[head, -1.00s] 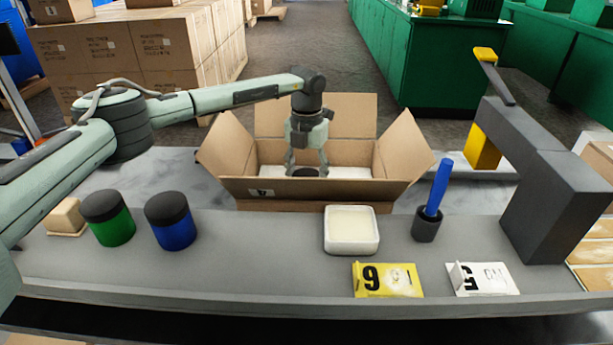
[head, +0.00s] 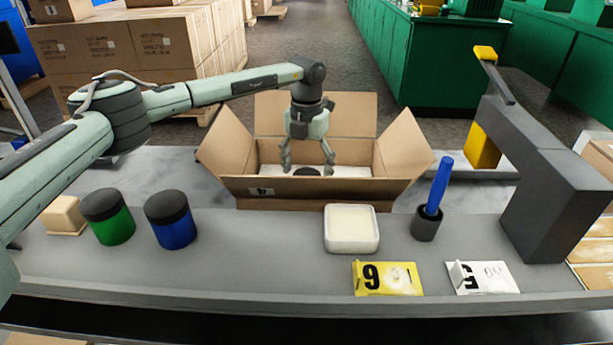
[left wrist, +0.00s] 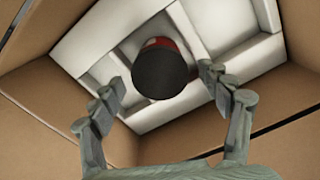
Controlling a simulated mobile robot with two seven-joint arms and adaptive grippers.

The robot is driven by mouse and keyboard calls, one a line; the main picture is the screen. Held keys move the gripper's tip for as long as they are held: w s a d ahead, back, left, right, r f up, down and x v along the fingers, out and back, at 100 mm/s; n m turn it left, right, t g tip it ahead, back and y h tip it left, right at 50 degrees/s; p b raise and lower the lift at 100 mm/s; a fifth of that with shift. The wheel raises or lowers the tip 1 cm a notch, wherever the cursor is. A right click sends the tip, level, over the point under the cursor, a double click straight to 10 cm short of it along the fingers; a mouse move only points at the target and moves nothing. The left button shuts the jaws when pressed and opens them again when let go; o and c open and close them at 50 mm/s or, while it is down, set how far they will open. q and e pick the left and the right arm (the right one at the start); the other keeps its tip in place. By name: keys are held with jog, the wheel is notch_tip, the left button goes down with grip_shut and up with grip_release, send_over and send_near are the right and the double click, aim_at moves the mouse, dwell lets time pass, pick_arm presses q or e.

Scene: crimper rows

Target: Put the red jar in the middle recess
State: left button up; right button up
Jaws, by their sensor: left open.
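The red jar (left wrist: 182,46) has a dark lid (left wrist: 160,74) and stands in the white insert inside the open cardboard box, between a recess on either side, apparently in the middle one. In the head view only its dark lid (head: 307,171) shows above the box's front edge. My left gripper (head: 308,170) points down into the box, over the jar. Its fingers are spread, one on each side of the lid, with gaps visible in the left wrist view (left wrist: 160,88). How deep the jar sits is hard to tell. My right gripper is not in view.
The box (head: 300,188) has raised flaps. In front on the grey bench stand a green jar (head: 113,227), a blue jar (head: 174,232), a white dish (head: 351,231) and a cup (head: 426,228) with a blue stick. A dark press (head: 545,190) stands at right.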

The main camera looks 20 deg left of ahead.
pick_arm(q)
notch_tip(320, 180, up, 4)
jog(key=shift+r, duration=0.1)
notch_tip(320, 180, up, 6)
jog(key=shift+b, duration=0.45)
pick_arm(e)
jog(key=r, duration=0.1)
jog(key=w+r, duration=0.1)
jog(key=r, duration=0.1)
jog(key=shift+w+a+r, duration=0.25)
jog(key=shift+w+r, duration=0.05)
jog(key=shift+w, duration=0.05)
